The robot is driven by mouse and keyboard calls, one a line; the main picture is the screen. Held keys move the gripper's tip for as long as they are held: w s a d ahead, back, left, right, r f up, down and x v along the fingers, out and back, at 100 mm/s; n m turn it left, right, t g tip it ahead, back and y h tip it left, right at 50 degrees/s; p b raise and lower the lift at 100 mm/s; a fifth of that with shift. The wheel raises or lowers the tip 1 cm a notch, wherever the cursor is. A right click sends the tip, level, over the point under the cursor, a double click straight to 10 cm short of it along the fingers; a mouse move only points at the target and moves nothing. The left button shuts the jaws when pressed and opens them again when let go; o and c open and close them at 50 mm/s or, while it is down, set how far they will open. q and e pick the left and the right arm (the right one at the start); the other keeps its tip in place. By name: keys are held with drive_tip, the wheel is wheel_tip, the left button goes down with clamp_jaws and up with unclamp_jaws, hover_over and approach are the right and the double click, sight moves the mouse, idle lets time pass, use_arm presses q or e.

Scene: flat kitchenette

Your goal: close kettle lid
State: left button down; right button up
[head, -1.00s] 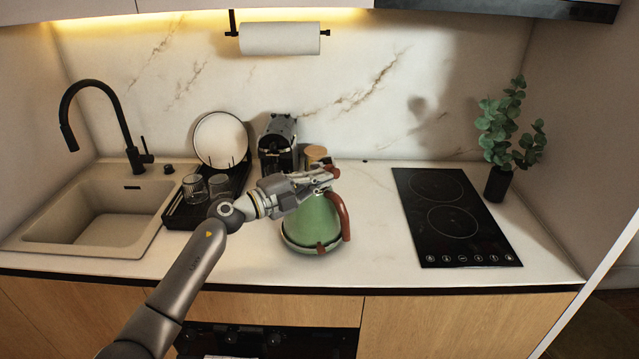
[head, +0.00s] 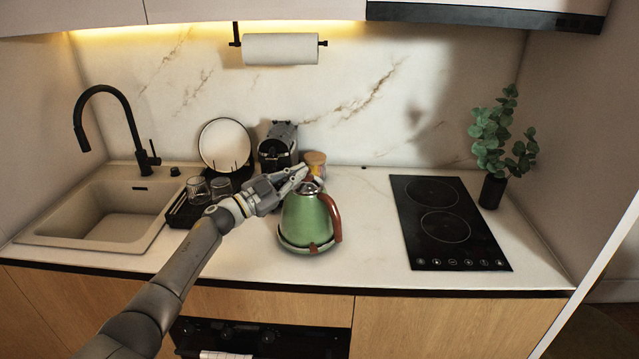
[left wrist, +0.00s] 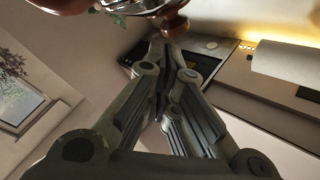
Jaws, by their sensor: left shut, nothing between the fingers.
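The green kettle (head: 306,222) stands upright on its base on the counter, its red-brown handle (head: 334,217) to the right. Its silvery top (head: 309,188) shows at the upper rim; it is too small to tell whether the lid is fully seated. My left gripper (head: 303,172) is shut and empty, its fingertips just above and behind the kettle's top. In the left wrist view, the shut fingers (left wrist: 158,42) point toward shiny metal (left wrist: 138,5) and a red-brown part (left wrist: 174,24) at the top edge. Contact cannot be told. My right gripper is not in view.
A coffee machine (head: 278,147) and a wooden-lidded jar (head: 315,160) stand behind the kettle. A dark dish rack (head: 184,214) with glasses and a plate is left, by the sink (head: 60,228). The cooktop (head: 447,222) is right, with clear counter between.

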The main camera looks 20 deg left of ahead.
sight(291, 199)
use_arm(q)
drive_tip(key=shift+a+f+n, duration=0.15)
drive_tip(key=shift+a+n, duration=0.25)
drive_tip(key=shift+n, duration=0.2)
drive_tip(key=n, duration=0.1)
drive_tip(key=a+f+n+t+y, duration=0.1)
drive_tip(key=shift+w+n, duration=0.3)
drive_tip(key=shift+n, duration=0.1)
drive_tip(key=shift+w+a+f+n+p, duration=0.1)
drive_tip(key=shift+f+n+p, duration=0.15)
drive_tip(key=shift+n, duration=0.45)
drive_tip(key=shift+a+f+n+t+y, duration=0.2)
drive_tip(key=shift+n+t+y, duration=0.1)
drive_tip(key=shift+n, duration=0.2)
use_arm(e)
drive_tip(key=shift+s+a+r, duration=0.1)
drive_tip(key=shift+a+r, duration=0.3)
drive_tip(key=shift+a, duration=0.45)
use_arm(q)
drive_tip(key=shift+w, duration=0.1)
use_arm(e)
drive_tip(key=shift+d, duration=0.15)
use_arm(q)
drive_tip(key=shift+r, duration=0.15)
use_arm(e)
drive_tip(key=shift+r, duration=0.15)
